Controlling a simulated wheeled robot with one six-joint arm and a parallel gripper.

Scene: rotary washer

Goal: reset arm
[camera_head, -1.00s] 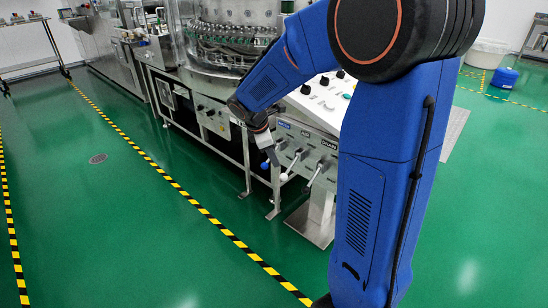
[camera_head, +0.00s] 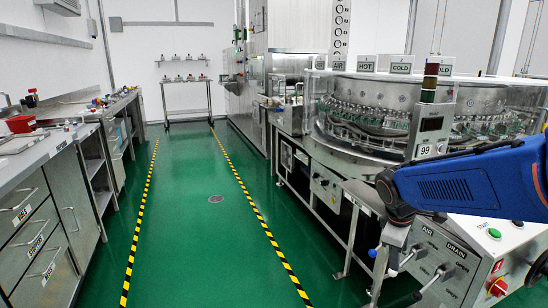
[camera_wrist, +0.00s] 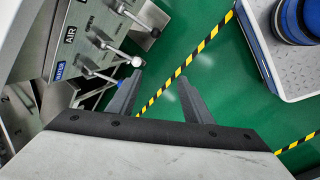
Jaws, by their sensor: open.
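My gripper (camera_wrist: 160,92) is open in the wrist view, with its two dark fingers apart and green floor between them. No object shows between the fingers. The lever panel (camera_wrist: 85,40) of the washer is at the upper left, marked AIR and WATER. A blue-tipped lever (camera_wrist: 119,83) lies close to the left finger; I cannot tell whether they touch. A white-knobbed lever (camera_wrist: 136,62) is just above it. In the head view, my blue arm reaches in from the right, its wrist low in front of the washer (camera_head: 385,95); the fingertips are hard to make out.
A steel bench with drawers (camera_head: 45,225) lines the left side. A small rack (camera_head: 187,101) stands at the back. The green aisle (camera_head: 200,240) between yellow-black floor lines is clear. The washer's control panel (camera_head: 505,240) is right beside my arm.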

